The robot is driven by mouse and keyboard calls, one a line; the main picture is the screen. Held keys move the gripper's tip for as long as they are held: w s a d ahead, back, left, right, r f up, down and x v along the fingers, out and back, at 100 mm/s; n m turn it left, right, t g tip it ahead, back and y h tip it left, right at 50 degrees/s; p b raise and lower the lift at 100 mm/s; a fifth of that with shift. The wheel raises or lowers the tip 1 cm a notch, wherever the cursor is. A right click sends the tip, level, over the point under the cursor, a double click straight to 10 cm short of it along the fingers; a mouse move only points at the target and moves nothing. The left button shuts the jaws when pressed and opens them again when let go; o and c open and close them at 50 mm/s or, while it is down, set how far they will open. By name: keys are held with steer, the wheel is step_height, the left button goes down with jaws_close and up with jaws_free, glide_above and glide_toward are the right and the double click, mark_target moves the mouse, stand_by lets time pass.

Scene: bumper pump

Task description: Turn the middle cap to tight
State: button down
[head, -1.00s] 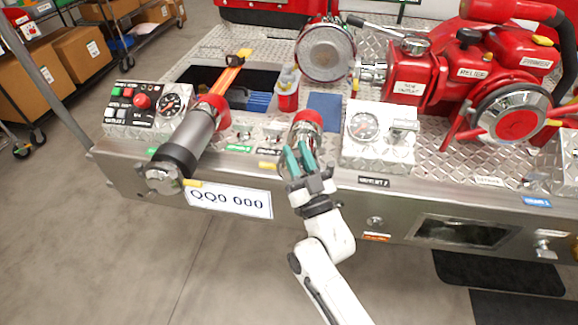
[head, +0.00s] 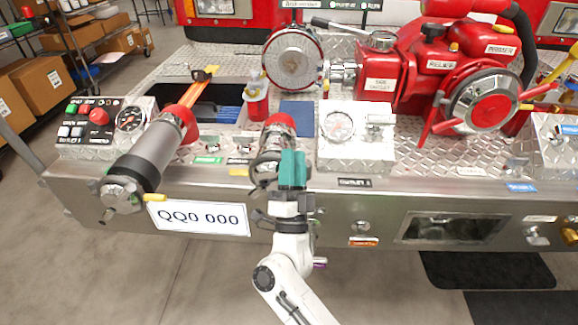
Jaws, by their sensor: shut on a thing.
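The middle cap (head: 266,168) is a round chrome cap on the front end of a short outlet with a red ring (head: 281,122), at the bumper's front edge. My gripper (head: 292,160), with teal fingers, is at the right side of this cap. The fingers are together and closed on part of the cap's right edge, likely a lug. The fingers hide that part, so the exact contact cannot be seen. I cannot read any tight mark on the cap.
A gauge panel (head: 355,150) is close on the right. A red bottle (head: 256,100) and red pump (head: 400,80) are behind. Floor in front is clear.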

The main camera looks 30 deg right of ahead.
steer(key=shift+s+d+f+m+g+h, duration=0.1)
steer(key=shift+f+m+g+h, duration=0.1)
steer(key=shift+m+g+h, duration=0.3)
steer(key=c, duration=1)
jaws_free()
steer(key=shift+o, duration=0.2)
steer(key=b+v, duration=0.1)
steer(key=v, duration=0.9)
steer(key=shift+s+f, duration=0.15)
steer(key=shift+f, duration=0.25)
steer(key=shift+t, duration=0.3)
